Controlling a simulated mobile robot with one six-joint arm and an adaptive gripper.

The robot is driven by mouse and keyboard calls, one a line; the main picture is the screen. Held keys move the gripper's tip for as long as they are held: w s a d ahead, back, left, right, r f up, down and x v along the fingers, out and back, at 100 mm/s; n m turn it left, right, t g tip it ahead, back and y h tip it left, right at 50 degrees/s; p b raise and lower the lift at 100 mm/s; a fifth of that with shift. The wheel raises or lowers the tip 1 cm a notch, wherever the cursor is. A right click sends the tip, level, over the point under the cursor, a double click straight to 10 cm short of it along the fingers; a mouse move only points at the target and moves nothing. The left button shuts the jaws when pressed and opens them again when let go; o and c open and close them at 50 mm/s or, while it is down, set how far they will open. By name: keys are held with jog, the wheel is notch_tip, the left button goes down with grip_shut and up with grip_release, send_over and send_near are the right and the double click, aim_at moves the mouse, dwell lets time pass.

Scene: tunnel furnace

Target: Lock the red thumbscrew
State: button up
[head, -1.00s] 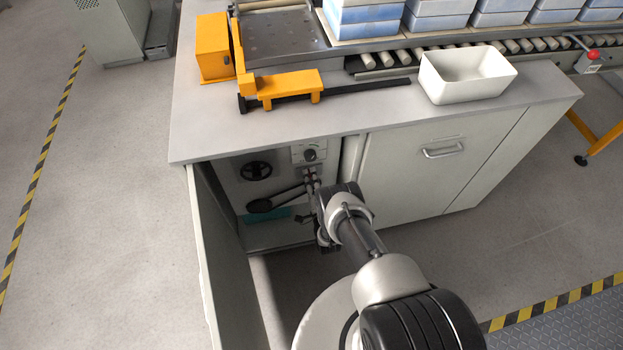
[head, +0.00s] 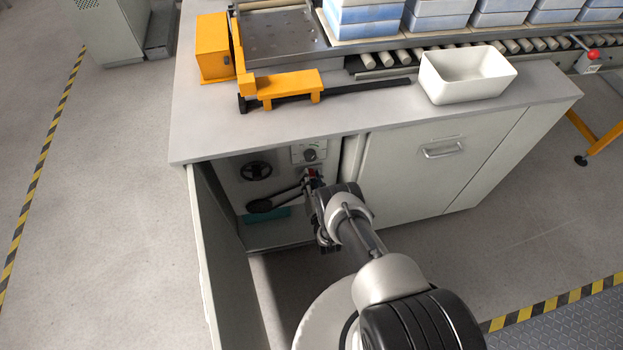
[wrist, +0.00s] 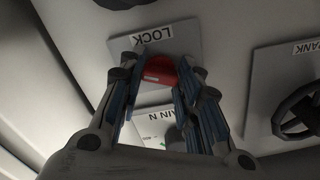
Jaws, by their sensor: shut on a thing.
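The red thumbscrew (wrist: 158,70) sits on a grey plate labelled LOCK (wrist: 182,42) in the wrist view, where the label is upside down. My gripper (wrist: 160,82) has its two fingers on either side of the thumbscrew and is shut on it. My arm hides part of the plate and the gripper there.
A handwheel (head: 256,171) is left of the gripper; the wrist view shows a wheel (wrist: 298,112) on a plate ending in "ANK". The open cabinet door (head: 212,255) stands at left. The worktop (head: 365,118) overhangs above and carries a white bin (head: 467,84).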

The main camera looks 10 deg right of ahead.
jog(key=n, duration=2.2)
jog(key=shift+w+r, duration=0.15)
jog(key=shift+r, duration=0.05)
jog(key=shift+n, duration=0.3)
jog(key=o, duration=1)
jog(key=shift+f, duration=0.1)
jog(key=shift+o, duration=0.2)
